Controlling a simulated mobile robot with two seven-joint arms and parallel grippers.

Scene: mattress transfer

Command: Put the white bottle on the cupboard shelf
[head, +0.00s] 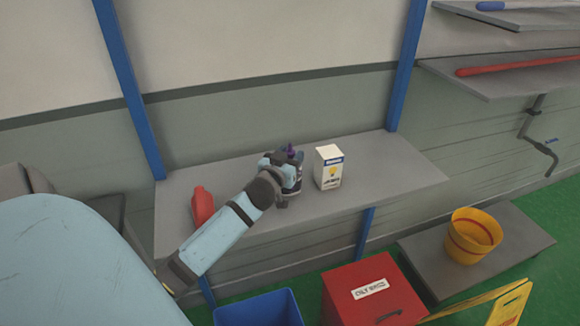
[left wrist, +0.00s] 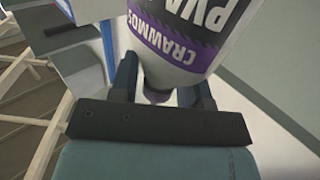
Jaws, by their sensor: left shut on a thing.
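The white bottle (left wrist: 180,48), with a black and purple label, is between the fingers of my left gripper (left wrist: 162,88) in the left wrist view. The gripper is shut on it. In the head view my left gripper (head: 287,178) is over the grey cupboard shelf (head: 385,168). There the gripper hides most of the bottle, and its purple top (head: 291,150) shows above. I cannot tell whether the bottle's base touches the shelf. My right gripper is in neither view.
A white box (head: 328,168) stands on the shelf just right of the gripper. A red container (head: 202,205) is at the shelf's left end. The shelf's right part is clear. Below are a blue bin (head: 258,308), a red box (head: 372,285) and a yellow bucket (head: 472,237).

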